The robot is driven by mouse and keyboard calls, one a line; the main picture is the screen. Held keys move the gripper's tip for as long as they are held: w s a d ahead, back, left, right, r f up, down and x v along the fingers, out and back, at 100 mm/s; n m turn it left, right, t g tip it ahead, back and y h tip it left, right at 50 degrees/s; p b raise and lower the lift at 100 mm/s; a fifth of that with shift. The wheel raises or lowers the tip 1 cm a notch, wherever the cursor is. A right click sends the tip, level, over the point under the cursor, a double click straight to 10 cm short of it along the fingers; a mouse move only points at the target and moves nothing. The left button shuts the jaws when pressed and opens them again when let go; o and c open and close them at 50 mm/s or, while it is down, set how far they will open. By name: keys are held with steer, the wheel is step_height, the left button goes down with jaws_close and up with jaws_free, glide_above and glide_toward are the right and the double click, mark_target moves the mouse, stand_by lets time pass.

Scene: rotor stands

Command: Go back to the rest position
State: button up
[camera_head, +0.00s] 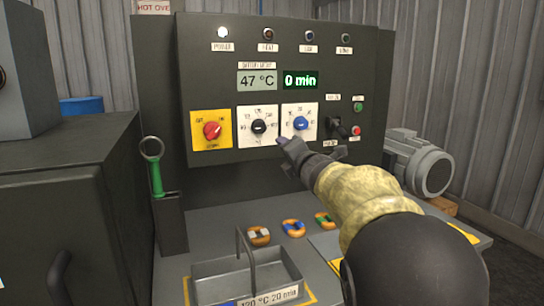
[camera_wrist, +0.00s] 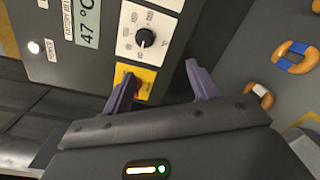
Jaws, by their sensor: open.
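My gripper (camera_head: 288,143) is in front of the control panel (camera_head: 215,90), just below the blue knob (camera_head: 300,124). In the wrist view my gripper (camera_wrist: 160,75) has its two purple fingers spread apart with nothing between them. One finger partly covers the red knob (camera_wrist: 132,84) on its yellow plate. The black knob (camera_wrist: 145,38) on a white plate is beyond the fingers. In the head view the red knob (camera_head: 211,130) and black knob (camera_head: 258,127) are left of the gripper. Whether a finger touches the panel, I cannot tell.
The displays read 47 °C (camera_head: 257,80) and 0 min (camera_head: 300,80). Below stand a grey wire-handled tray (camera_head: 245,280), several orange-rimmed rings (camera_head: 292,228) and a holder (camera_head: 171,222) with a green-handled tool (camera_head: 155,175). A motor (camera_head: 425,165) is at right, a dark cabinet (camera_head: 60,200) at left.

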steer(key=s+d+f+m+g+h, duration=0.2)
steer(key=d+f+m, duration=0.1)
steer(key=f+m, duration=0.25)
steer(key=s+d+f+m+g+h, duration=0.1)
steer(key=s+d+f+m+h, duration=0.15)
steer(key=d+f+m, duration=0.35)
steer(key=s+f+m+g, duration=0.2)
steer(key=s+f+m, duration=0.1)
steer(key=s+f, duration=0.2)
steer(key=s+f+m+g, duration=0.2)
steer(key=s+f+m, duration=0.2)
steer(key=s+f, duration=0.2)
steer(key=s+f+m+g, duration=0.3)
steer(key=s+f, duration=0.2)
steer(key=f, duration=0.1)
steer(key=shift+s+f+h, duration=0.25)
steer(key=shift+f+h, duration=0.1)
steer(key=s+a+f+m+g, duration=0.1)
steer(key=s+f+m+g, duration=0.4)
steer(key=s, duration=0.8)
step_height(320, 180, up, 23)
steer(key=p, duration=2.4)
steer(key=shift+w+a+f+m+t, duration=0.15)
steer(key=shift+w+a+m+t, duration=0.1)
steer(key=shift+m+t, duration=0.2)
steer(key=shift+c, duration=0.2)
